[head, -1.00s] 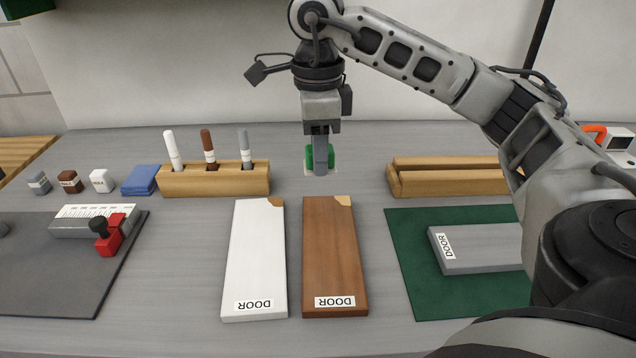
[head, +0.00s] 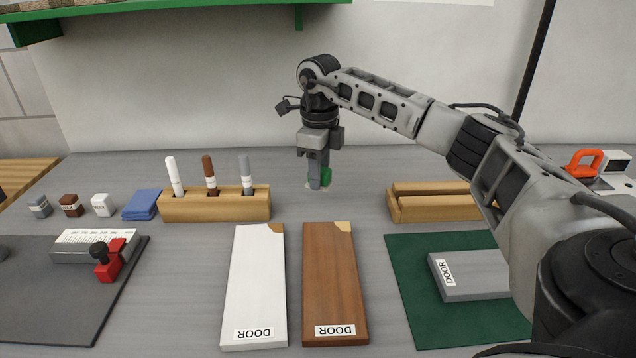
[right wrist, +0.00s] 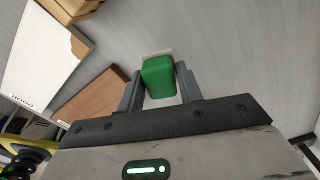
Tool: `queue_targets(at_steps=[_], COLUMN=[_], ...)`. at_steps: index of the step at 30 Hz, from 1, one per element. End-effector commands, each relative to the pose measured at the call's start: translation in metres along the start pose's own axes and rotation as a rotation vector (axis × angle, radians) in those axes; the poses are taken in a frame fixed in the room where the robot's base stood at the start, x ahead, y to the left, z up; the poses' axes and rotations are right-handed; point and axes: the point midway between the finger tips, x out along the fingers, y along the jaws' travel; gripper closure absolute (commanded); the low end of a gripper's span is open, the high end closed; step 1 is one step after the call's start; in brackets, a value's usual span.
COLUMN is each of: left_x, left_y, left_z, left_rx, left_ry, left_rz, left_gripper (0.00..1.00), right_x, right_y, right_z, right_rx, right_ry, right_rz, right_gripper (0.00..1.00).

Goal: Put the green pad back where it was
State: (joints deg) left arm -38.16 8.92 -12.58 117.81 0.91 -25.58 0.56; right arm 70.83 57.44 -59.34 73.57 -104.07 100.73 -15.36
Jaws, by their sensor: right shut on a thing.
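The green pad (head: 326,175) is a small green block, held between the fingers of my right gripper (head: 319,184). In the right wrist view the pad (right wrist: 159,77) sits between the two fingertips (right wrist: 159,88). The gripper points down at the table behind the white and brown boards. A small pale patch (right wrist: 155,53) shows on the table just past the pad; the gripper partly hides it in the head view. I cannot tell whether the pad touches the table. My left gripper is not in view.
A wooden holder with pens (head: 215,207) stands left of the gripper, and an empty wooden rack (head: 440,206) stands right. The white board (head: 256,285) and brown board (head: 333,280) lie in front. A grey board (head: 470,275) lies on a green mat (head: 410,300).

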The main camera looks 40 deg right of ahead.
Motion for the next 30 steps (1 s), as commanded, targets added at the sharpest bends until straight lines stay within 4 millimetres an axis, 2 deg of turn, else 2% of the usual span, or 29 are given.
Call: queue_targets(at_steps=[7, 13, 26, 27, 28, 30], left_x=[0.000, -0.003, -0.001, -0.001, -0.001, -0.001], left_y=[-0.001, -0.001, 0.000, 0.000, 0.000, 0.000], left_z=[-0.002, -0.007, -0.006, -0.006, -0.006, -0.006], left_rx=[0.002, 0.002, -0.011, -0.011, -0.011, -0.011], left_ry=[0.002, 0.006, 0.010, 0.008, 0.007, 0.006], left_rz=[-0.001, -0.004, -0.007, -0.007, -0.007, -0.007], left_gripper=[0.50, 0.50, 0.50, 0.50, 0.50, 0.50], right_x=[0.019, 0.045, 0.053, 0.052, 0.052, 0.052], right_y=[-0.013, -0.013, -0.013, -0.013, -0.013, -0.013], right_z=[0.008, 0.008, 0.008, 0.008, 0.008, 0.008], right_rx=[0.001, 0.000, 0.000, 0.000, 0.000, 0.000], right_ry=[0.001, 0.001, -0.001, -0.001, -0.001, -0.001], right_rz=[0.002, 0.001, 0.000, 0.000, 0.000, 0.000], right_gripper=[0.86, 0.86, 0.86, 0.53, 0.45, 0.43])
